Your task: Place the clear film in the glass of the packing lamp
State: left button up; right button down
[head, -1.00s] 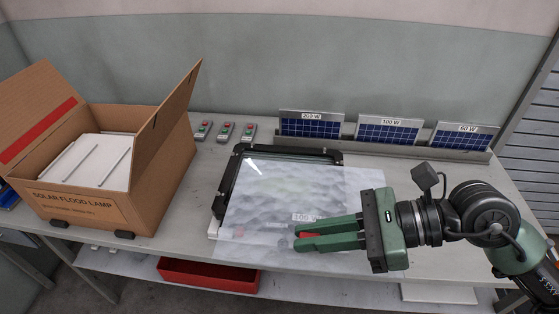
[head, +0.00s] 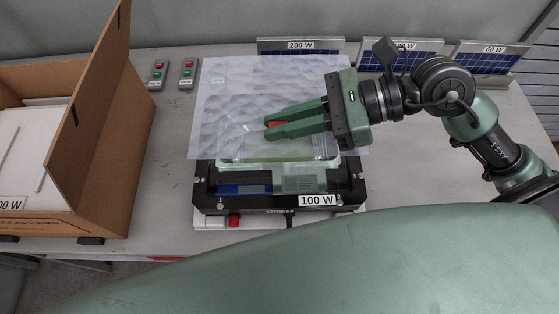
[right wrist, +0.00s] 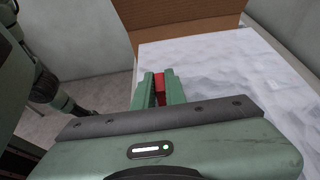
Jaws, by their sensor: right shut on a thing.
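The packing lamp (head: 206,196) is a black-framed floodlight housing labelled "100 W", lying on the bench in the middle of the head view. Its glass (head: 285,166) shows a pale green edge. The clear film (head: 222,100) is a thin, wavy, see-through sheet over the rear part of the lamp, reaching past its back edge. My right gripper (head: 267,129) is shut on the film over the lamp, with red between its fingers. In the right wrist view, the film (right wrist: 225,70) spreads out from the fingers (right wrist: 160,78). Whether the film touches the glass, I cannot tell. My left gripper is out of view.
An open cardboard box (head: 97,150) with white panels stands at the left. Small button boxes (head: 158,75) lie behind it. Labelled solar panels (head: 300,47) stand along the back. Bare bench (head: 420,170) lies right of the lamp.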

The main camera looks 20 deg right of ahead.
aim_at(282, 177)
notch_tip(282, 177, down, 16)
jog(key=shift+r, duration=0.25)
jog(key=shift+f, duration=0.2)
jog(key=c, duration=1.5)
grip_release()
jog(key=shift+o, duration=0.2)
jog(key=shift+r, duration=0.1)
